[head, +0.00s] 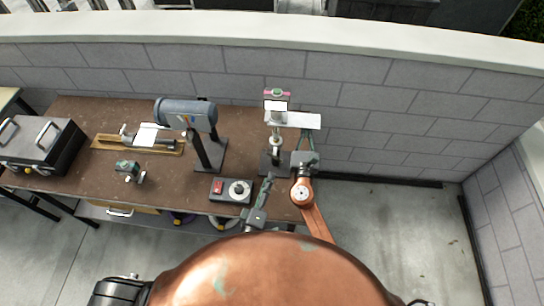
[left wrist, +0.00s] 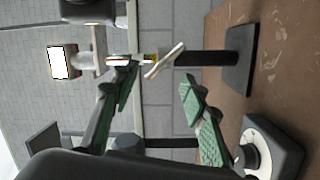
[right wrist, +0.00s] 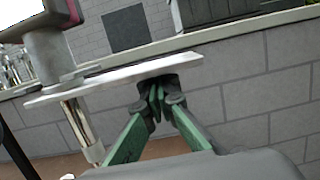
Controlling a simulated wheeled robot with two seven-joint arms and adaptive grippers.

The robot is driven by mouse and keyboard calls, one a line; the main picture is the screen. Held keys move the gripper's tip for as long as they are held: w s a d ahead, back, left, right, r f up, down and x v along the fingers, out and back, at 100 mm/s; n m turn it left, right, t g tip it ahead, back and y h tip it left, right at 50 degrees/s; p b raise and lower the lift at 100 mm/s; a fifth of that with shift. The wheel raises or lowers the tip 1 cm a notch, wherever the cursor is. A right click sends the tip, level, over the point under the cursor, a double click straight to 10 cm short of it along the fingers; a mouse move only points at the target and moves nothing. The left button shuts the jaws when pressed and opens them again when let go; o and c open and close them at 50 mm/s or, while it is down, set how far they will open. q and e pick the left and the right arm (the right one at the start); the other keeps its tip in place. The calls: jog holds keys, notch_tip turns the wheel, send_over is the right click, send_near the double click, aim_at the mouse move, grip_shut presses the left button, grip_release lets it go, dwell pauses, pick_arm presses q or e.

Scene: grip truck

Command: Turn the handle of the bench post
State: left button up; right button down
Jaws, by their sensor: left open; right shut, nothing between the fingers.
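The bench post (head: 276,142) stands at the right end of the bench, with a dark base, a silver shaft and a small display on top. A white flat bar (head: 306,120), which looks like its handle, sticks out to the right; it also shows in the right wrist view (right wrist: 115,80). My left gripper (head: 267,183) is open and empty in front of the post; in the left wrist view the post (left wrist: 205,58) lies beyond its fingers. My right gripper (right wrist: 157,98) is shut and empty, just under the bar; I cannot tell if they touch.
Left of the post are a control box (head: 231,190) with a red switch and dial, and a grey cylinder (head: 184,114) on a stand. A black toolbox (head: 45,148) is at far left. A block wall (head: 380,110) runs behind the bench (head: 80,180).

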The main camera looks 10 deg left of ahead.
aim_at(272, 155)
pick_arm(q)
jog(key=m, duration=0.1)
jog(key=a+m, duration=0.1)
jog(key=m, duration=0.1)
jog(key=m+h, duration=0.1)
jog(key=shift+w+a, duration=0.15)
jog(key=shift+a, duration=0.2)
jog(key=shift+c, duration=0.2)
jog(key=w+m, duration=0.1)
jog(key=w, duration=0.3)
jog(key=w+d+m, duration=0.1)
jog(key=w, duration=0.3)
jog(key=w+d+m, duration=0.1)
jog(key=w, duration=0.2)
jog(key=shift+w+f, duration=0.1)
jog(key=shift+w, duration=0.3)
jog(key=shift+c, duration=0.2)
grip_shut()
